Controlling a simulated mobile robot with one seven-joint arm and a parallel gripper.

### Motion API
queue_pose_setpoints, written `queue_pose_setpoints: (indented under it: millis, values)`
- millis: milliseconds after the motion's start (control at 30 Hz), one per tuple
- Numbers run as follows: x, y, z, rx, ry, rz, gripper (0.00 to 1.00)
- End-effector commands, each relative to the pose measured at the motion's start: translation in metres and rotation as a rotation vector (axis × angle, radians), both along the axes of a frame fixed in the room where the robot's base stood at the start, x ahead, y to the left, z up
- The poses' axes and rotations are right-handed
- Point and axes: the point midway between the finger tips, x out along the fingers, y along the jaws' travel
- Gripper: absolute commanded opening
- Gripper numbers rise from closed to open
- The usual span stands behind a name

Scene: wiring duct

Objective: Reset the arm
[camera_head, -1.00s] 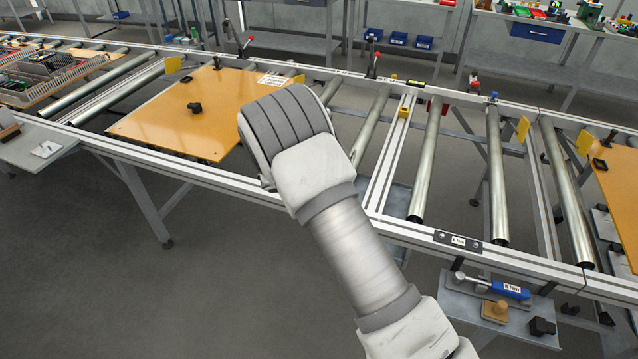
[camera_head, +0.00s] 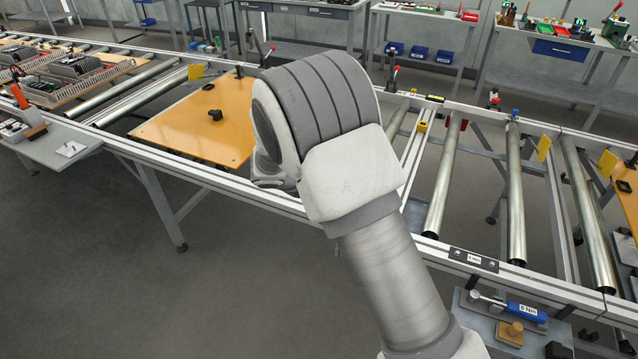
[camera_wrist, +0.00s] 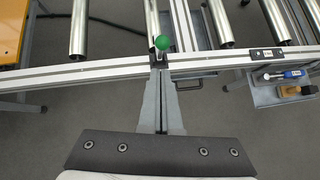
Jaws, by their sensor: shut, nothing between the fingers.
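My arm rises from the bottom of the head view, and its large grey and white joint covers part of the conveyor. My gripper is hidden behind the arm in the head view. In the wrist view my gripper (camera_wrist: 162,75) points down at the front rail, with its two fingers together and nothing between them. A green round knob (camera_wrist: 162,43) shows just beyond the fingertips; I cannot tell whether they touch it.
The roller conveyor's front rail (camera_head: 480,259) crosses the view. An orange board (camera_head: 200,125) lies on it at the left. A side shelf at the lower right holds a blue-handled tool (camera_head: 520,311) and a wooden-coloured block (camera_head: 511,332). The floor in front is clear.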

Motion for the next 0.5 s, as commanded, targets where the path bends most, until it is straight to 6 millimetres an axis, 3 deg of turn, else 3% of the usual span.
queue_pose_setpoints:
  millis: [267, 367, 500]
  values:
    - [-0.001, -0.006, 0.008, 0.024, -0.009, -0.034, 0.00]
    - [-0.006, -0.024, 0.029, 0.090, -0.033, -0.128, 0.00]
    - [-0.024, -0.062, 0.071, 0.249, -0.084, -0.348, 0.00]
